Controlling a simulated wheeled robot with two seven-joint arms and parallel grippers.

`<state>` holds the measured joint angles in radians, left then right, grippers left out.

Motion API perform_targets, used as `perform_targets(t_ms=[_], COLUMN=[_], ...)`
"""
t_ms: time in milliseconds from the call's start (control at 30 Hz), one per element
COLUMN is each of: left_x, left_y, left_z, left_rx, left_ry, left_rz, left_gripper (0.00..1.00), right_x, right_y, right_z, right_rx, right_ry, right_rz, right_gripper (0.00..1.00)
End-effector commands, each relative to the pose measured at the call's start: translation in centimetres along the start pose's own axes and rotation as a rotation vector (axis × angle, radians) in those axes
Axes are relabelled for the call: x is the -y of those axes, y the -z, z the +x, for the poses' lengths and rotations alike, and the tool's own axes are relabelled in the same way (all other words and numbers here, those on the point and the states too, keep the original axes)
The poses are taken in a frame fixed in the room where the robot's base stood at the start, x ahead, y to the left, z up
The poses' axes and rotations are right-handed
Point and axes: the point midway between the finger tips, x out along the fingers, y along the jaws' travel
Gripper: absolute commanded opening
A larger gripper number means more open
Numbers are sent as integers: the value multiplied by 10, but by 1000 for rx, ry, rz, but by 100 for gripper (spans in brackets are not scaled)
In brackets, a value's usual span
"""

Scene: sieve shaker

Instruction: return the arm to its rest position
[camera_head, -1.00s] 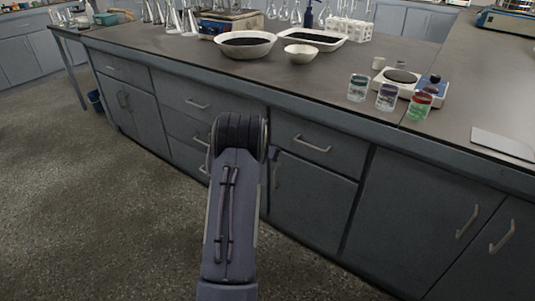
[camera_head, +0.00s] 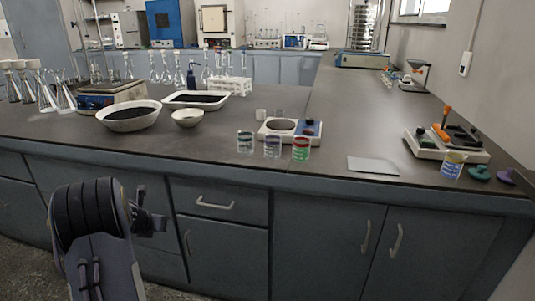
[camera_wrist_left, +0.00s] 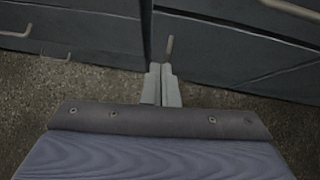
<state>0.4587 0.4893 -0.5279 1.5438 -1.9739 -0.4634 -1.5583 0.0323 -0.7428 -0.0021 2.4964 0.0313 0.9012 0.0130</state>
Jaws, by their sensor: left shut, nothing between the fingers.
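My left arm (camera_head: 95,235) stands at the lower left of the head view, in front of the cabinet fronts below the bench top. Part of my left gripper (camera_head: 152,220) shows just right of its dark ribbed joint. In the left wrist view my left gripper (camera_wrist_left: 160,70) has its two grey fingers together, with nothing between them. The fingers point toward the cabinet and floor. My right arm and gripper are in neither current view.
The cabinet fronts (camera_head: 330,245) are close ahead. On the bench (camera_head: 330,120) stand a wide bowl (camera_head: 128,117), a small bowl (camera_head: 187,119), a tray (camera_head: 222,102), glass beakers (camera_head: 272,147) and a hotplate (camera_head: 290,131). Speckled floor (camera_wrist_left: 90,88) shows below the gripper.

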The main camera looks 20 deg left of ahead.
Motion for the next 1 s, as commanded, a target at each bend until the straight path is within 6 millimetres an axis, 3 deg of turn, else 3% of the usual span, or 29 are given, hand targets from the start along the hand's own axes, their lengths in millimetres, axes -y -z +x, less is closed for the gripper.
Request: perform_targets(t_ms=[133, 233, 333, 433, 567, 700, 800, 1000], left_x=[3, 12, 28, 54, 106, 172, 211, 266], left_y=[-8, -34, -60, -60, -22, 42, 80, 140], left_z=[-6, -30, -74, -124, -179, -226, -251, -290], left_rx=[29, 123, 248, 310, 227, -19, -195, -484], left_ry=[-8, -31, -41, -16, 18, -35, -118, -319], left_rz=[-59, -284, -702, -1225, -1883, -2426, -2656, -2911], left_gripper=[0, 0, 0, 0, 0, 0, 0, 0], right_x=[0, 0, 0, 0, 0, 0, 0, 0], right_y=[0, 0, 0, 0, 0, 0, 0, 0], right_z=[0, 0, 0, 0, 0, 0, 0, 0], right_rx=[0, 0, 0, 0, 0, 0, 0, 0], right_ry=[0, 0, 0, 0, 0, 0, 0, 0], right_rz=[0, 0, 0, 0, 0, 0, 0, 0], right_gripper=[15, 15, 15, 15, 15, 15, 15, 15])
